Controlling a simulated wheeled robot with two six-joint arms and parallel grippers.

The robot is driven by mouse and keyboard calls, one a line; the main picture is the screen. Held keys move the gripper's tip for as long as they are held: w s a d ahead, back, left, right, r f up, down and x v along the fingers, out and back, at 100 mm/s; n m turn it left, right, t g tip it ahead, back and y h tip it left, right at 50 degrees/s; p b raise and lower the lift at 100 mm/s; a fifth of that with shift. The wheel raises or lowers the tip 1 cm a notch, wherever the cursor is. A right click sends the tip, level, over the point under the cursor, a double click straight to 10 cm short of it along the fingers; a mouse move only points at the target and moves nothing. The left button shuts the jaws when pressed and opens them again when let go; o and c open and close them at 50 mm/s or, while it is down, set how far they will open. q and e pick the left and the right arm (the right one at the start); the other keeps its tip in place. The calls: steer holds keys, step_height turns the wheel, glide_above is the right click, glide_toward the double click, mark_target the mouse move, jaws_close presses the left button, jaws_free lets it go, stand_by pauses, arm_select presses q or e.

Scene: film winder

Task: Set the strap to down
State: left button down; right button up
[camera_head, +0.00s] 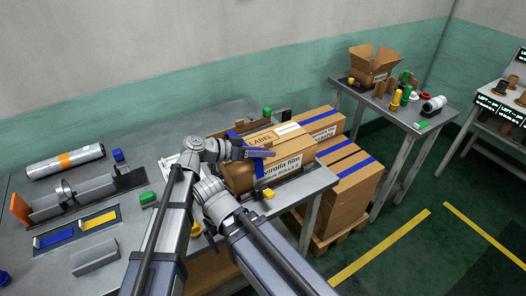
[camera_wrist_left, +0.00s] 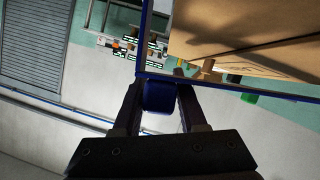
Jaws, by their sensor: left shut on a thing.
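A brown carton (camera_head: 243,181) with printed labels stands at the right end of the grey workbench. The blue strap (camera_head: 258,185) shows down its front, and a blue piece also shows at its upper left. In the left wrist view thin blue strap lines (camera_wrist_left: 240,88) run along the carton (camera_wrist_left: 240,30). My left gripper (camera_head: 262,153) is over the carton top. It is shut on a blue tab of the strap, which shows between the fingers in the wrist view (camera_wrist_left: 160,96).
More strapped cartons (camera_head: 352,187) sit on a pallet right of the bench. A film roll (camera_head: 65,161), a green block (camera_head: 147,198) and a tray (camera_head: 78,234) lie on the left bench. A side table (camera_head: 395,112) holds an open box (camera_head: 373,67). Floor at right is clear.

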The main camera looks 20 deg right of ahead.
arm_select(q)
steer(key=shift+f, duration=0.5)
steer(key=c, duration=0.6)
jaws_free()
steer(key=shift+o, duration=0.2)
steer(key=p+v, duration=0.2)
steer(key=v, duration=0.4)
steer(key=shift+a+r, duration=0.2)
steer(key=shift+a, duration=0.05)
steer(key=shift+a+r, duration=0.15)
steer(key=shift+a, duration=0.5)
